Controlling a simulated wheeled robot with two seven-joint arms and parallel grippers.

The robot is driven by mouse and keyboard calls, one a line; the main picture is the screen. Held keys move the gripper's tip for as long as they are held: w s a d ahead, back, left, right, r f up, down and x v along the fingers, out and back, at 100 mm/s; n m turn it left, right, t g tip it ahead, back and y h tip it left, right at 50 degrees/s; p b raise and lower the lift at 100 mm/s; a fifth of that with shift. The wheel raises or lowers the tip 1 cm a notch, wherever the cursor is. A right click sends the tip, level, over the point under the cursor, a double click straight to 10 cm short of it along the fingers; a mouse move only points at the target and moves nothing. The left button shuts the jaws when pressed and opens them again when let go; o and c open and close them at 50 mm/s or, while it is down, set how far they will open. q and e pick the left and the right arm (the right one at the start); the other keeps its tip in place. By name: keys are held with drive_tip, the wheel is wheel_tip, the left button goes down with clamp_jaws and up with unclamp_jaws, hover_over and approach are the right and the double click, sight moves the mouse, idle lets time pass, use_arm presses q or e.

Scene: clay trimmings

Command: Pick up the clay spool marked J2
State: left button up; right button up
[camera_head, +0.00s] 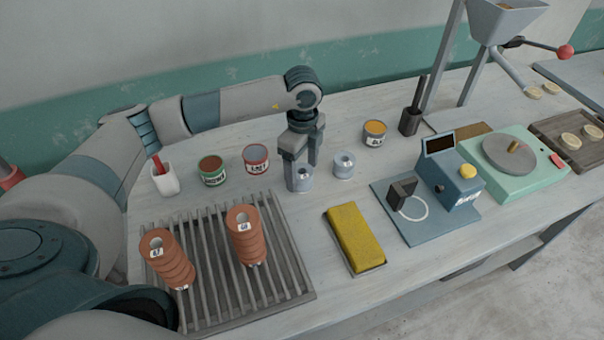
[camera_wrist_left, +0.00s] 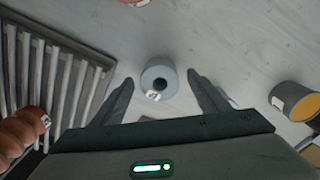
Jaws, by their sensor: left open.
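My left gripper (camera_head: 302,160) is open and points down over a grey-blue clay spool (camera_head: 300,181) on the table. In the left wrist view this spool (camera_wrist_left: 161,72) stands upright between the spread fingertips of the gripper (camera_wrist_left: 160,80). My right gripper is not in view.
Stacked terracotta spools (camera_head: 245,235) stand on a slatted rack (camera_head: 207,298) at the front left. A yellow sponge-like block (camera_head: 354,238) and a blue device (camera_head: 450,182) lie to the right.

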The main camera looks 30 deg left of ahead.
use_arm(q)
drive_tip(key=shift+f, duration=1.3)
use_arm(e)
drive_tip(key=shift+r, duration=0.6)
use_arm(q)
drive_tip(key=shift+c, duration=0.6)
drive_tip(key=shift+p, duration=0.3)
drive_tip(key=c, duration=1.2)
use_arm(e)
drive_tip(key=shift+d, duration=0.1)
use_arm(q)
drive_tip(key=shift+r, duration=0.2)
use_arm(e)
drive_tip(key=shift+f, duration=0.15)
